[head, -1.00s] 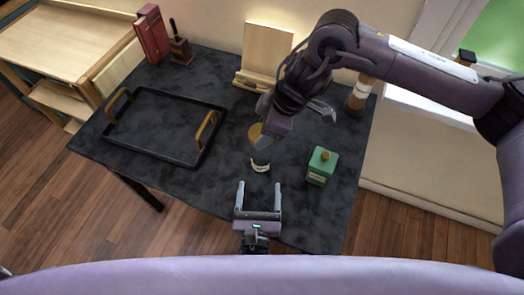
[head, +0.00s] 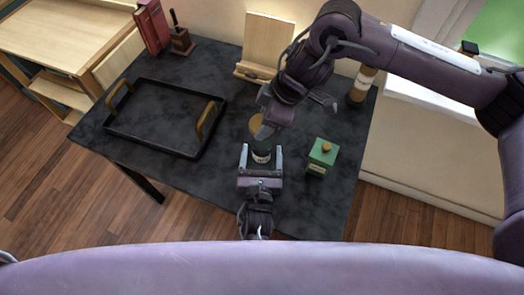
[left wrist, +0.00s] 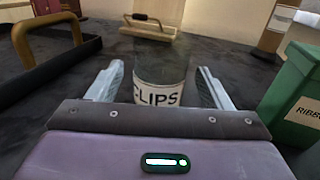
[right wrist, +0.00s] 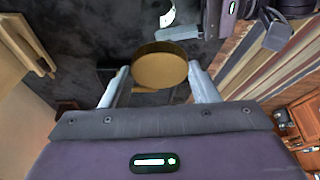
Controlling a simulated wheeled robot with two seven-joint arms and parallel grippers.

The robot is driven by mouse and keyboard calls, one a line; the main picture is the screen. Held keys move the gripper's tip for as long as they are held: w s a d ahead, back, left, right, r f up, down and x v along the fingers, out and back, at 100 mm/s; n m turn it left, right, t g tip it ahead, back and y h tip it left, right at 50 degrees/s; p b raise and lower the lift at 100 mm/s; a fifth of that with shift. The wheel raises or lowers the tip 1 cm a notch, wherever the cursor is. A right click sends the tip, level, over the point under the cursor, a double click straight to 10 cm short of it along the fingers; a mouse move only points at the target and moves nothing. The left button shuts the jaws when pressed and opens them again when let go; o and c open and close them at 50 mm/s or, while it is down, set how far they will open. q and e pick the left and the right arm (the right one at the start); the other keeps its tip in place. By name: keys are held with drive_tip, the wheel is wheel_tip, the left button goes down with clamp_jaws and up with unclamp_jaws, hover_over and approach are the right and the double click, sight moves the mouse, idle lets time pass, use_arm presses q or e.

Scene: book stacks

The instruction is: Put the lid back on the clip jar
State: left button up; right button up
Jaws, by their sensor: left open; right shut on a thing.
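The clip jar (head: 261,157) stands upright on the dark table, a dark glass jar with a white label. In the left wrist view the jar (left wrist: 158,97) reads "CLIPS" and stands between the fingers. My left gripper (head: 261,150) is open, with one finger on each side of the jar; a gap shows beside each finger. My right gripper (right wrist: 158,82) is shut on the round golden-brown lid (right wrist: 160,68). In the head view the lid (head: 256,123) appears just beyond the jar, partly hidden by the right gripper. The lid is off the jar.
A green ribbon box (head: 321,157) with a knob stands right of the jar. A black tray (head: 150,146) with brass handles lies to the left. A wooden stand (head: 266,45) is at the back, and a brown-and-white cylinder (head: 360,88) stands at the back right.

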sight(262, 142)
use_arm(q)
drive_tip(key=shift+w+d, duration=0.1)
drive_tip(key=shift+w, duration=1.7)
drive_tip(key=shift+c, duration=0.3)
drive_tip(key=c, duration=1.4)
use_arm(e)
drive_tip(key=shift+f, duration=2.5)
drive_tip(key=shift+f, duration=0.85)
drive_tip(key=shift+f, duration=0.55)
